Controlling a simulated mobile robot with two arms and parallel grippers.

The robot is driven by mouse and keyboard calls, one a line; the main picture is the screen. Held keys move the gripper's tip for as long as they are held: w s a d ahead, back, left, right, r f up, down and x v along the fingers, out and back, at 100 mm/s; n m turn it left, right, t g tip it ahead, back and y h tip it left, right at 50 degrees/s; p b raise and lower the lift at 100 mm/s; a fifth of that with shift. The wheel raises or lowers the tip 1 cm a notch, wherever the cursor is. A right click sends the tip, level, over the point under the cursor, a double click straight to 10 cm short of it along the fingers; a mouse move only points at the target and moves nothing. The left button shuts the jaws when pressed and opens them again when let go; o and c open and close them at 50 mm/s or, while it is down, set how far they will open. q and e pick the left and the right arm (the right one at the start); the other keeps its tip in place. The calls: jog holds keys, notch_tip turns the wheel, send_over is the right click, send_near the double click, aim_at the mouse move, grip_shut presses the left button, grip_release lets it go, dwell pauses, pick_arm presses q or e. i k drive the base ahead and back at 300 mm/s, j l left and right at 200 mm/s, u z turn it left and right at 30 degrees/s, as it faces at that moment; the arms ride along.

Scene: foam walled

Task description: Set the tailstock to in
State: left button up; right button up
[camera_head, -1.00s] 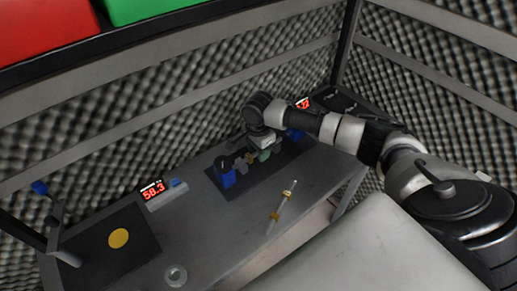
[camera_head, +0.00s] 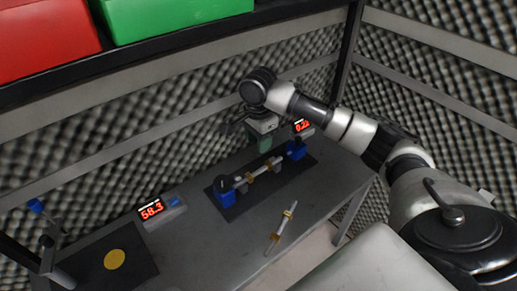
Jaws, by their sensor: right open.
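A dark mat (camera_head: 263,196) on the grey bench carries a small fixture with a blue block at each end. The left blue block (camera_head: 225,194) has a black round part on it. The right blue block (camera_head: 297,150) is smaller in view; it is probably the tailstock, but I cannot read whether it is in or out. A pale shaft (camera_head: 262,177) with brass-coloured pieces lies between the blocks. My right gripper (camera_head: 264,147) is open above and behind the shaft, pointing down, apart from the right block. My left gripper is not in view.
A red-digit display reading 58.3 (camera_head: 151,209) stands left of the fixture; another display (camera_head: 302,125) stands behind its right end. A loose shaft with brass pieces (camera_head: 282,228) lies in front. A yellow disc (camera_head: 114,260) lies on a dark pad. Red (camera_head: 45,45) and green (camera_head: 170,15) bins sit above.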

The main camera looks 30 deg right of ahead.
aim_at(296, 150)
jog(key=z, duration=1.4)
